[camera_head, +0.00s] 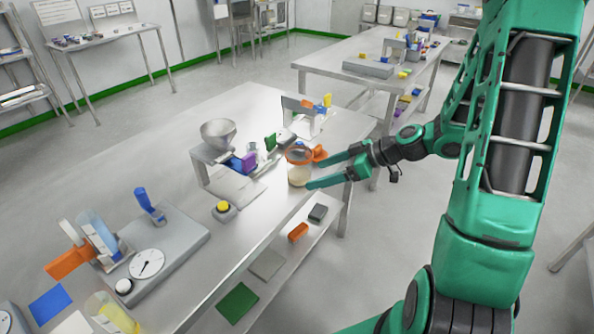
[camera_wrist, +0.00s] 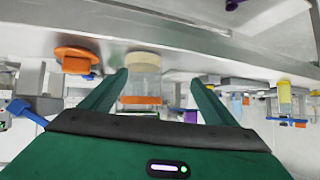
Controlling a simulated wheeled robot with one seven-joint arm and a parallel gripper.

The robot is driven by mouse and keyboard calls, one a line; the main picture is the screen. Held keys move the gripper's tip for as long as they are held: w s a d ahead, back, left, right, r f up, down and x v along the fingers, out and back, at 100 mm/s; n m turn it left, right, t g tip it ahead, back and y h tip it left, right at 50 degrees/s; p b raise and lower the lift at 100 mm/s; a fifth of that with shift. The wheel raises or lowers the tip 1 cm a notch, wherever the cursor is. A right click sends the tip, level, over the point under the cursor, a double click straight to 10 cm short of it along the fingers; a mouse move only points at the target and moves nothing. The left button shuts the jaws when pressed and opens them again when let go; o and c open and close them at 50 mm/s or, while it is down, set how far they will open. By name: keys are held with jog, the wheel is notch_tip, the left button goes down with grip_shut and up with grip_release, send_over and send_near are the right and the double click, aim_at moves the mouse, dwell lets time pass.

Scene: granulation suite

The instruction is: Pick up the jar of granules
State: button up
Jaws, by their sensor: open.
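The jar of granules (camera_head: 298,176) stands upright near the right edge of the steel table. It is clear, with a pale cream layer at its bottom and an orange ring or lid on top. My gripper (camera_head: 315,176) is open and empty beside it, the two green fingers reaching in from the right. In the wrist view, which looks upside down, the jar (camera_wrist: 144,76) shows between the fingers, close to the left one. A clear gap separates it from the right finger. I cannot tell how deep it sits between them.
An orange object (camera_wrist: 76,58) is beside the jar. A steel funnel (camera_head: 218,133) and a purple block (camera_head: 247,162) are to its left. A yellow button (camera_head: 223,206) and a dial device (camera_head: 147,263) lie nearer. The shelf below holds small items. Table surface (camera_head: 262,205) nearby is bare.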

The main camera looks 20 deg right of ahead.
aim_at(288, 164)
jog(key=w+a, duration=0.1)
jog(key=w, duration=0.1)
jog(key=w+a+t+y, duration=0.1)
jog(key=w, duration=0.1)
jog(key=w+a+f+t, duration=0.1)
jog(key=w, duration=0.1)
jog(key=shift+w+a, duration=0.25)
jog(key=shift+r+x, duration=0.15)
jog(key=shift+x, duration=1.15)
jog(key=shift+r+x, duration=0.1)
jog(key=shift+x, duration=1.2)
jog(key=shift+w, duration=0.15)
jog(key=shift+c, duration=0.3)
jog(key=c, duration=1.9)
jog(key=shift+r, duration=0.1)
